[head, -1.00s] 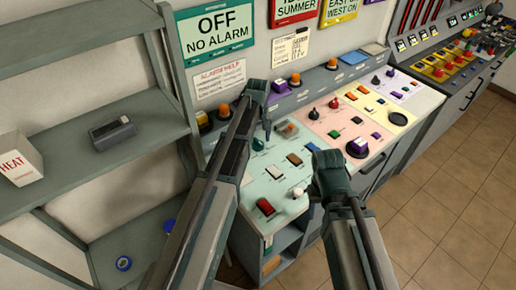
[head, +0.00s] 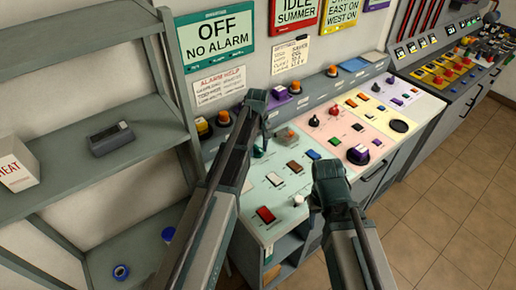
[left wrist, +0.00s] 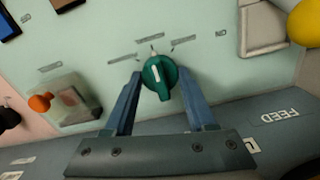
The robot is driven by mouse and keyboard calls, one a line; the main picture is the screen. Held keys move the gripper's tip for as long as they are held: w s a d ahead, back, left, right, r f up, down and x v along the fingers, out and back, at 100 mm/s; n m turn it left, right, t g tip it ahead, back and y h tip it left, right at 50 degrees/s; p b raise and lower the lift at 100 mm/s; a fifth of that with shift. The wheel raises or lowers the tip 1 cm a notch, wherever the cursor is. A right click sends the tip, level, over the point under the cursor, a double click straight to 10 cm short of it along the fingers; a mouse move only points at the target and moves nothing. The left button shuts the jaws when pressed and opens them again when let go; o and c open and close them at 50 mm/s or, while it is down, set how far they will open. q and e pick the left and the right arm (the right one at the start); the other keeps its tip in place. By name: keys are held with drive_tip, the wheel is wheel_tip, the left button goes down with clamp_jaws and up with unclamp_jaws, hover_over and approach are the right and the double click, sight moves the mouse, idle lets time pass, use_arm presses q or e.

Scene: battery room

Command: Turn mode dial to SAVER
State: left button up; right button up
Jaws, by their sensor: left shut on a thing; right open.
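The mode dial is a round green knob (left wrist: 160,76) with a white pointer line, on the pale green part of the console. In the left wrist view it sits between the two blue fingers of my left gripper (left wrist: 162,98), which is shut on it. The pointer aims up and slightly left; small labels around the dial are too blurred to read. In the head view my left gripper (head: 264,138) reaches down over the dial, which it largely hides. My right gripper (head: 327,170) is open and empty above the console's front edge, its fingers hard to see.
A settings note (head: 290,52) hangs behind, beside the OFF NO ALARM sign (head: 214,40). A grey shelf (head: 90,165) stands left; open floor (head: 440,200) lies right.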

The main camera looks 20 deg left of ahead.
use_arm(q)
drive_tip(key=m, duration=0.4)
drive_tip(key=shift+m, duration=0.3)
drive_tip(key=m, duration=0.4)
drive_tip(key=shift+m, duration=0.3)
idle(0.4)
drive_tip(key=o, duration=1.4)
